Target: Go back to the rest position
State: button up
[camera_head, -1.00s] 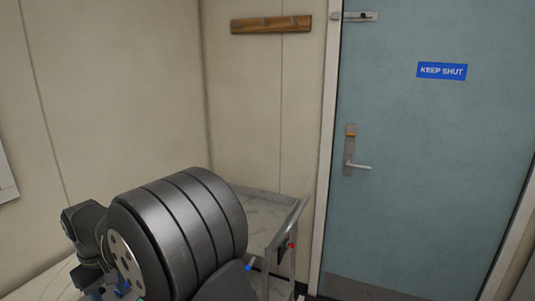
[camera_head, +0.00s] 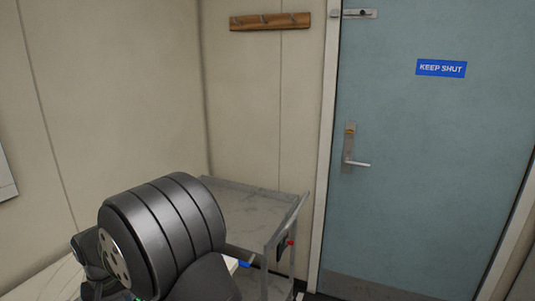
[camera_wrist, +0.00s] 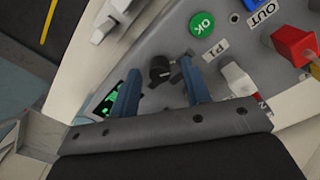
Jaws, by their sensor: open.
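My gripper (camera_wrist: 158,92) shows in the wrist view as two blue fingers standing apart, with nothing held between them. Beyond the fingers is a grey control panel (camera_wrist: 160,40) with a black knob (camera_wrist: 160,70), a round green OK button (camera_wrist: 202,25) and a label marked P1 (camera_wrist: 215,47). I cannot tell how far the fingertips are from the panel. In the head view my large dark arm links fill the lower left, and the fingers are hidden there.
A grey cart (camera_head: 262,212) with an empty marbled top stands against the wall beyond my arm. A blue-green door (camera_head: 430,150) marked KEEP SHUT is at the right. A wooden hook rail (camera_head: 270,22) hangs on the wall. A red connector (camera_wrist: 296,44) juts from the panel.

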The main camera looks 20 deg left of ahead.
jog(key=m, duration=0.6)
jog(key=shift+r, duration=1.6)
jog(key=o, duration=1.3)
jog(key=shift+c, duration=0.2)
jog(key=m, duration=0.1)
jog(key=f+m+g, duration=0.1)
jog(key=shift+w+d+m+g+y, duration=0.15)
jog(key=shift+d+m+g+y, duration=0.15)
jog(key=shift+y, duration=0.1)
jog(key=s+d+r+n+t, duration=0.1)
jog(key=s+d+r+n, duration=0.1)
jog(key=s+r+n, duration=1.15)
notch_tip(320, 180, down, 9)
jog(key=w+a+n, duration=0.1)
jog(key=w, duration=0.1)
jog(key=shift+a+r+y, duration=0.2)
jog(key=shift+y, duration=0.2)
jog(key=shift+n, duration=0.25)
